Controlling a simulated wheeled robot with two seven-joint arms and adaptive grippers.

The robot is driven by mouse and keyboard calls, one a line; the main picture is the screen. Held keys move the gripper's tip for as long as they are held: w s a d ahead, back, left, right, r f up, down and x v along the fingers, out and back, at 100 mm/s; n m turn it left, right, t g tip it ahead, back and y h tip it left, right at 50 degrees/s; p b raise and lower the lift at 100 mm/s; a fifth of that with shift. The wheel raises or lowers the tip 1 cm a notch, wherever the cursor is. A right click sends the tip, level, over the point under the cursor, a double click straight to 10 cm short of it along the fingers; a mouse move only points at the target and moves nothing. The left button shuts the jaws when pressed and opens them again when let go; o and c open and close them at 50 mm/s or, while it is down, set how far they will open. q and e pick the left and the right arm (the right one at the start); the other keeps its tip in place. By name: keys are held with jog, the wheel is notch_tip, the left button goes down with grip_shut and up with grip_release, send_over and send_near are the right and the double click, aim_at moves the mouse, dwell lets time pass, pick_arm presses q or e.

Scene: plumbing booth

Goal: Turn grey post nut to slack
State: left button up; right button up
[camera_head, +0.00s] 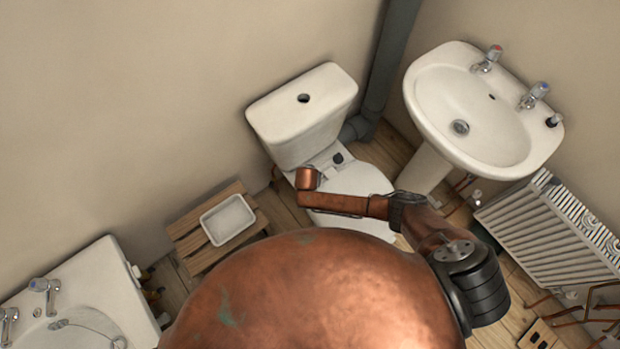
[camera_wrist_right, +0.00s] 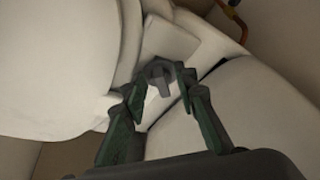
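The grey post nut (camera_wrist_right: 160,73) shows in the right wrist view, a small dark grey winged part against pale ceramic surfaces. My right gripper (camera_wrist_right: 162,84) has its two green fingers apart, one on each side of the nut. A narrow gap seems to show on both sides, so I see no clear grip. In the head view, my copper right arm reaches over the toilet (camera_head: 352,185); its gripper cannot be made out there. A small dark part (camera_head: 338,158) sits behind the toilet bowl; I cannot tell if it is the nut. My left gripper is in neither view.
The cistern (camera_head: 300,115) stands against the wall behind the bowl. A grey waste pipe (camera_head: 388,65) and a basin (camera_head: 475,110) are to the right, with a radiator (camera_head: 550,225) beyond. A wooden stool (camera_head: 190,235) with a white tray (camera_head: 228,220) stands left.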

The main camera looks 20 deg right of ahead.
jog(key=shift+c, duration=0.7)
grip_shut()
